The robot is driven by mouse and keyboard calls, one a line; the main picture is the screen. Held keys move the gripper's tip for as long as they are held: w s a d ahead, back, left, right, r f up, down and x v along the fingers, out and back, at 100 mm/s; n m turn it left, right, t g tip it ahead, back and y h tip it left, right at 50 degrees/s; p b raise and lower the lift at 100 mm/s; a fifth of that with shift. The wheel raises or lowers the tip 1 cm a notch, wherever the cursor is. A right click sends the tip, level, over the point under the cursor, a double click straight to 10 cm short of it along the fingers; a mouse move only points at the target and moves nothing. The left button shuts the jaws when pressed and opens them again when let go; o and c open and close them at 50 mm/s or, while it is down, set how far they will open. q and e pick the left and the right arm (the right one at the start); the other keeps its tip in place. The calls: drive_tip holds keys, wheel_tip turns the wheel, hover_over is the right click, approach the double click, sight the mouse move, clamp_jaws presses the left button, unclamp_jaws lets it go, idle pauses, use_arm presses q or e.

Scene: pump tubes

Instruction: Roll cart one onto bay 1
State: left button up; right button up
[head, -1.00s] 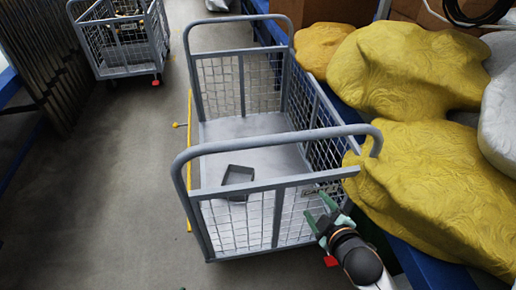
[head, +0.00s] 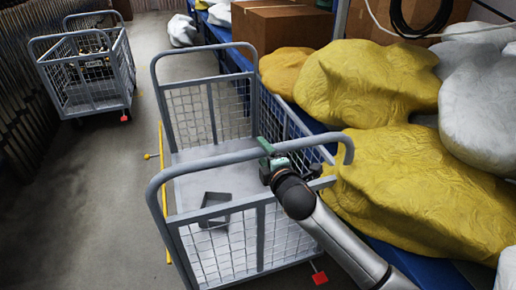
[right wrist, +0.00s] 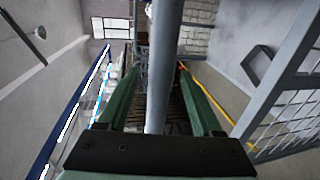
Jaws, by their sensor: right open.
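A grey wire-mesh cart (head: 232,160) stands close in front of me in the head view, with a raised tubular handle at each end. Which cart is cart one I cannot read. My right gripper (head: 268,150) is at the near handle (head: 215,160). In the right wrist view the handle bar (right wrist: 163,60) runs between the open green fingers of the gripper (right wrist: 158,85), which are not closed on it. My left gripper is out of view.
A dark square tray (head: 215,208) lies in the near cart. A second mesh cart (head: 88,75) stands at the far left. Yellow sacks (head: 400,170) bulge against the near cart's right side from a blue rack. The floor (head: 90,200) to the left is clear.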

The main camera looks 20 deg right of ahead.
drive_tip(key=shift+w+a+f, duration=0.1)
drive_tip(key=shift+w+f, duration=0.15)
drive_tip(key=shift+w, duration=0.85)
drive_tip(key=shift+w+a+f, duration=0.1)
drive_tip(key=shift+w+f, duration=0.1)
drive_tip(key=shift+w, duration=0.9)
drive_tip(key=shift+d, duration=0.1)
clamp_jaws()
